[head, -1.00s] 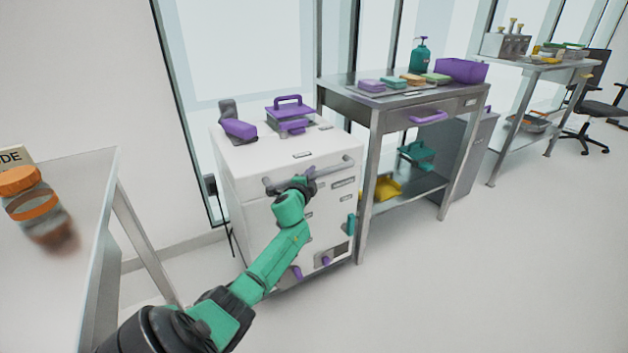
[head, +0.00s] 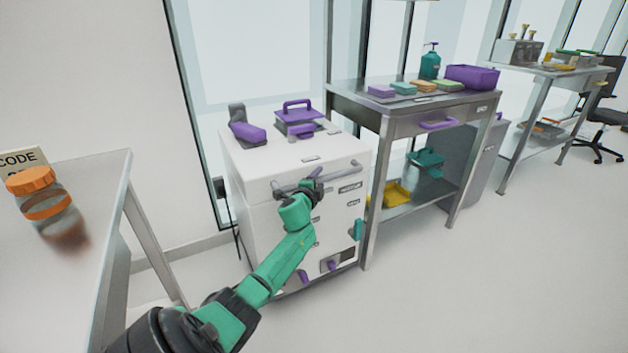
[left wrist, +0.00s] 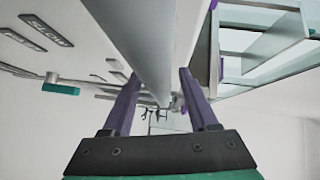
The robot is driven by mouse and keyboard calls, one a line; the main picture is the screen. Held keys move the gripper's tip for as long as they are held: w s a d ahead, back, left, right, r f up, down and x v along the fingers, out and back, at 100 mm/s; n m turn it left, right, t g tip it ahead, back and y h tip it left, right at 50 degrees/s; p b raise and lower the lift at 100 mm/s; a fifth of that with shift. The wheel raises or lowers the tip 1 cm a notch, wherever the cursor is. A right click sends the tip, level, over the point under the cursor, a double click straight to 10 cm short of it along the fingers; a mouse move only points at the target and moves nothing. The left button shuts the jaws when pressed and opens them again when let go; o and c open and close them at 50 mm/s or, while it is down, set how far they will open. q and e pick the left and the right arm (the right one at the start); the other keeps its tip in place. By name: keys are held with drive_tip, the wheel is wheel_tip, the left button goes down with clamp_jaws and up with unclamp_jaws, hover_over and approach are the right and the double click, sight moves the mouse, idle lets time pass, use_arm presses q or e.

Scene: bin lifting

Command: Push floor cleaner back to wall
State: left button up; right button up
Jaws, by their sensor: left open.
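The floor cleaner (head: 255,175) is a white boxy machine with a grey handle bar (head: 345,167) across its upper front. It stands upright on the floor beside the glazed wall; its back is hidden, so I cannot tell the gap. My left gripper (head: 314,182) is at the handle bar, near its middle. In the left wrist view, the purple fingers of my left gripper (left wrist: 159,76) are open, with the grey bar (left wrist: 143,40) running between them. I cannot tell whether they touch it. My right gripper is not in view.
A steel table (head: 378,95) with sponges and a purple bin (head: 472,77) stands close on the cleaner's right. A bench (head: 95,215) with an orange-lidded jar (head: 42,200) is at left. The floor at front right (head: 480,270) is clear.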

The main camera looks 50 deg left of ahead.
use_arm(q)
drive_tip(key=p+v, duration=0.6)
drive_tip(key=v, duration=0.8)
drive_tip(key=shift+s+p, duration=0.25)
drive_tip(key=shift+p, duration=0.05)
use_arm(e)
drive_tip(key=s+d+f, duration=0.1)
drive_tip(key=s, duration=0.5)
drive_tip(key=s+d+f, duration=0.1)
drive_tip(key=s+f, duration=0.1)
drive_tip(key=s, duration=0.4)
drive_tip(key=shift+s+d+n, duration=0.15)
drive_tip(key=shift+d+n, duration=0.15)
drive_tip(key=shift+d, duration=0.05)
use_arm(q)
drive_tip(key=shift+w, duration=0.1)
